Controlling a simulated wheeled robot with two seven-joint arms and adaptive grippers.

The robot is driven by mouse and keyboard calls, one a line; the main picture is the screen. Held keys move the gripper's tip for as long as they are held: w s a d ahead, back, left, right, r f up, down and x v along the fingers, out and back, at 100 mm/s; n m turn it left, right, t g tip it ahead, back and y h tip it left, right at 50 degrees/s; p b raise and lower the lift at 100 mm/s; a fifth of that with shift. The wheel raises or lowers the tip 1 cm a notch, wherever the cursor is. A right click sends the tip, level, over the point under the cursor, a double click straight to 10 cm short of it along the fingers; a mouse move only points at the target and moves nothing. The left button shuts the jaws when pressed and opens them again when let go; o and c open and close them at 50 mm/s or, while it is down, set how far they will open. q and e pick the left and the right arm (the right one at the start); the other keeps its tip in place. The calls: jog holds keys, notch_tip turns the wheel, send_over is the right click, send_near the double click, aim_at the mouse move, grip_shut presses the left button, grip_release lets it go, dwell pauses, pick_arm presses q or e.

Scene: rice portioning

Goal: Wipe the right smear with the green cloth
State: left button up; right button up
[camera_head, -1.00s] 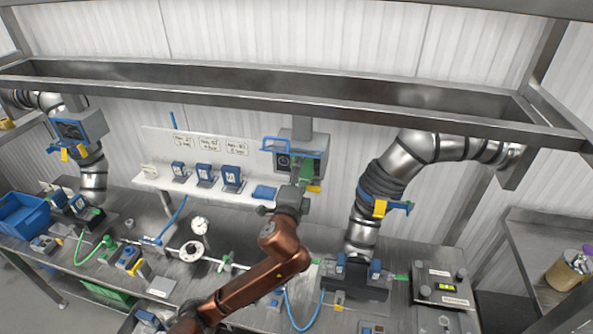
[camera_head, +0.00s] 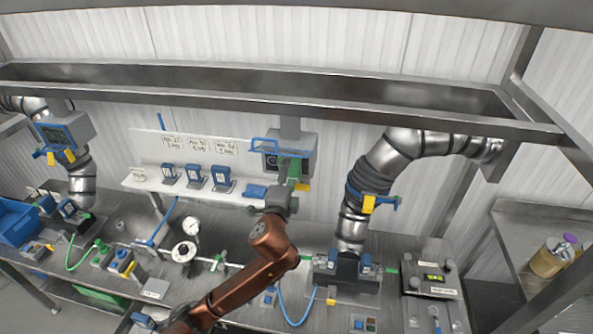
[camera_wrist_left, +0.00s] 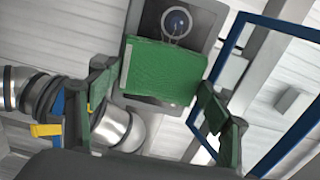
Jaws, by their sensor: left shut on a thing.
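My left gripper (camera_head: 290,186) reaches up from the front in the head view, its tip at the grey box (camera_head: 308,152) with a round window. In the left wrist view its green-padded fingers (camera_wrist_left: 161,100) are shut on the green cloth (camera_wrist_left: 163,72), a flat green pad. The cloth also shows in the head view (camera_head: 295,168), in front of the box. The round window (camera_wrist_left: 177,22) lies just beyond the cloth's upper edge. I cannot tell whether the cloth touches the box. I cannot make out the right smear. My right gripper is out of view.
A blue frame (camera_wrist_left: 225,65) stands close on the right in the left wrist view. A thick metal pipe (camera_head: 385,165) stands right of the box. A white shelf (camera_head: 150,183) with blue devices lies left. The bench below is crowded with fittings.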

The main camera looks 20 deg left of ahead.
pick_arm(q)
jog(key=shift+s+a+r+p, duration=0.1)
jog(key=shift+s+a+p, duration=0.1)
jog(key=shift+a, duration=0.65)
jog(key=shift+s+a+f+p, duration=0.1)
jog(key=shift+s+a+p, duration=0.1)
jog(key=shift+a, duration=0.65)
jog(key=shift+s+a+r+p, duration=0.1)
jog(key=shift+s+a+p, duration=0.1)
jog(key=shift+a, duration=0.65)
jog(key=shift+s+p, duration=0.4)
jog(key=shift+s, duration=0.25)
jog(key=p, duration=0.1)
send_near(276, 161)
jog(key=shift+w+a, duration=0.1)
jog(key=shift+w, duration=0.1)
jog(key=shift+s, duration=0.1)
